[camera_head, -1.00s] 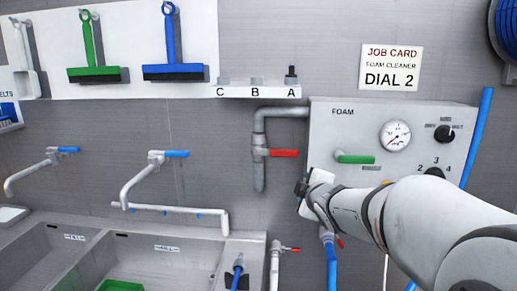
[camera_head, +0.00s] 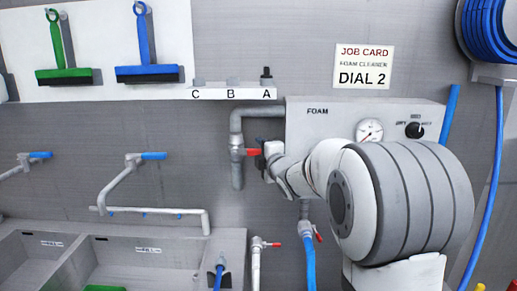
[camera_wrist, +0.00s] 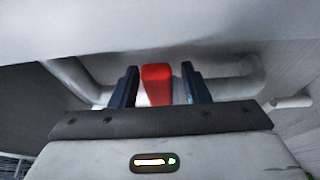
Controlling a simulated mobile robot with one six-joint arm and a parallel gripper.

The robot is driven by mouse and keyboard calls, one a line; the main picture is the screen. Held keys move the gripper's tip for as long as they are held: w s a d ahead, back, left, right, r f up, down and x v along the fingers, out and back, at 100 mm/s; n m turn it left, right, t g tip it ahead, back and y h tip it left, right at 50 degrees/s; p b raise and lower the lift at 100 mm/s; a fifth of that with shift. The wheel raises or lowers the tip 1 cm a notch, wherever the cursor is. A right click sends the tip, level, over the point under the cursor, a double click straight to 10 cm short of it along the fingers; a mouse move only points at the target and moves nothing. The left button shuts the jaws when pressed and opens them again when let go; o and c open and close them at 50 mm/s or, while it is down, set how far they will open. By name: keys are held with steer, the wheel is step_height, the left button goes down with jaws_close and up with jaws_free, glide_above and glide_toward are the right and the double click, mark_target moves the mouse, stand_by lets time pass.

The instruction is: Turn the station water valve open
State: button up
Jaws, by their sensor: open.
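The red valve lever (camera_head: 253,151) sits on a grey elbowed pipe (camera_head: 237,170) left of the foam box. It points right, out of the pipe. My gripper (camera_head: 262,158) is at its right end and partly hides it. In the wrist view the red lever (camera_wrist: 157,85) stands between the two dark fingers of my gripper (camera_wrist: 159,72). The jaws are open, with a narrow gap on each side of the lever.
The foam box (camera_head: 310,125) with its gauge (camera_head: 369,131) and dial (camera_head: 414,130) is right behind my arm, which hides its lower part. Sinks (camera_head: 135,262) lie at lower left.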

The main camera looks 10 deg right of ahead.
steer(key=shift+w, duration=0.2)
jaws_close()
stand_by(0.4)
steer(key=shift+a, duration=0.1)
